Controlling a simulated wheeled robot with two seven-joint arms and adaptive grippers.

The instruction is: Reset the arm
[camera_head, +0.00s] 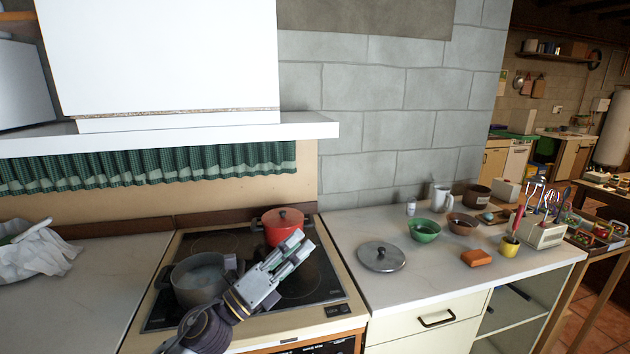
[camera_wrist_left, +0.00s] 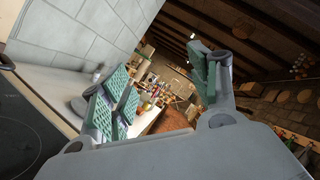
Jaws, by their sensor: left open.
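My left gripper (camera_head: 291,254) is over the stove (camera_head: 322,290) in the head view, pointing up and to the right. Its jaws are open and empty, and its two green-padded fingers (camera_wrist_left: 165,90) stand apart in the left wrist view. A grey pot (camera_head: 203,283) sits on the stove just left of my gripper. A red pot (camera_head: 283,226) sits at the back of the stove, just beyond the fingertips. My right gripper is not in view.
Right of the stove, the counter (camera_head: 345,225) holds a metal lid (camera_head: 381,257), a green bowl (camera_head: 424,230), an orange block (camera_head: 476,258), a yellow cup (camera_head: 509,247) and a utensil holder (camera_head: 540,233). A white hood (camera_head: 190,128) overhangs the stove. A white bag (camera_head: 35,255) lies on the left counter.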

